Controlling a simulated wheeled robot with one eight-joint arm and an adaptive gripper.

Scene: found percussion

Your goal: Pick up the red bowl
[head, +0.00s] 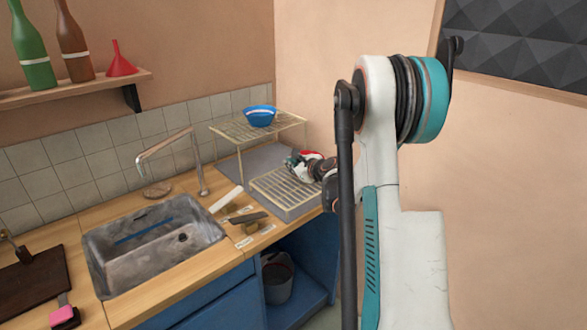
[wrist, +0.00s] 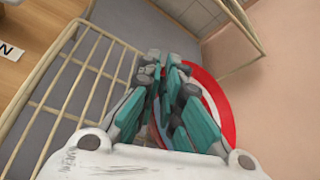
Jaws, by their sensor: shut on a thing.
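The red bowl (wrist: 229,122) shows in the wrist view as a red rim with a white band, just right of my gripper (wrist: 166,62).
A wire rack (head: 285,190) lies under the gripper, with a raised wire shelf (head: 237,134) behind it holding a blue bowl (head: 259,116). The sink (head: 150,262) and faucet (head: 200,175) are to the left. A wall stands close on the right.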

